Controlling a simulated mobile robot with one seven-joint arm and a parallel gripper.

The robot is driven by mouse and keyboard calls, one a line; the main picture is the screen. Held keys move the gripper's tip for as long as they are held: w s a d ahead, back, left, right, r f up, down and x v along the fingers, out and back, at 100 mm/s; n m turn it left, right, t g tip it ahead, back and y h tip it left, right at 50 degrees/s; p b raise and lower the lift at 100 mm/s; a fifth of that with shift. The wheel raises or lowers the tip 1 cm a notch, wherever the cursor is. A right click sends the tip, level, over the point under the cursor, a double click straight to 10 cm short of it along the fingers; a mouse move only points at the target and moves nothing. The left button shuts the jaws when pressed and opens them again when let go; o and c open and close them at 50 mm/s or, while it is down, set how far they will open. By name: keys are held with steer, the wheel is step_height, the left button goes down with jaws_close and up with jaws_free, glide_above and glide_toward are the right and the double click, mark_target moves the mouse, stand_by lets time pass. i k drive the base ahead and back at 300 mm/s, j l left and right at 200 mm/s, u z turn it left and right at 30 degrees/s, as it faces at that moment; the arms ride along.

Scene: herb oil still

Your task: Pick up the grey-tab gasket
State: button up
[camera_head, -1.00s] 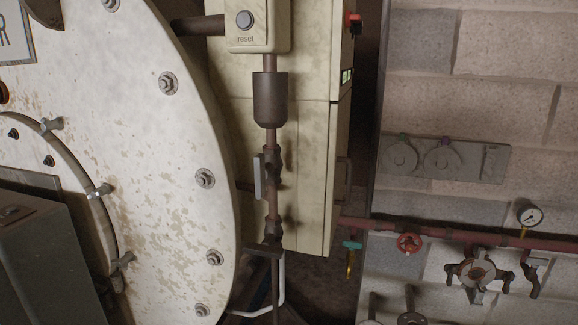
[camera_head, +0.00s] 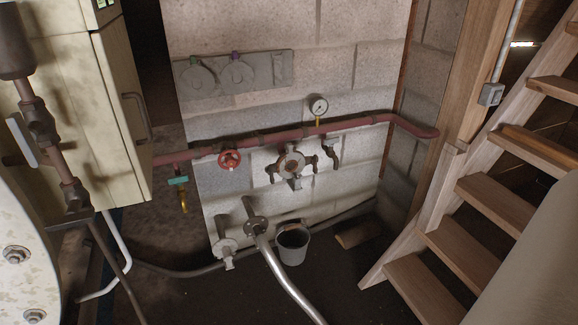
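A grey board (camera_head: 259,88) is fixed to the block wall at upper left centre. Two round grey gasket-like discs hang on it. The left disc (camera_head: 198,81) has a small green tab on top, and the right disc (camera_head: 237,76) has a purple tab. At the board's right end is a narrow grey piece (camera_head: 279,68); I cannot tell what it is. I cannot make out a grey tab on any gasket. My gripper is not in view.
A red pipe (camera_head: 265,138) with a red handwheel (camera_head: 230,160) and gauge (camera_head: 318,107) runs below the board. A bucket (camera_head: 292,244) and silver hose (camera_head: 286,282) are on the floor. Wooden stairs (camera_head: 480,205) rise right; a cream cabinet (camera_head: 108,110) stands left.

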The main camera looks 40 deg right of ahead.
mark_target(282, 170)
steer(key=i+l+z, duration=0.6)
steer(key=i, duration=0.8)
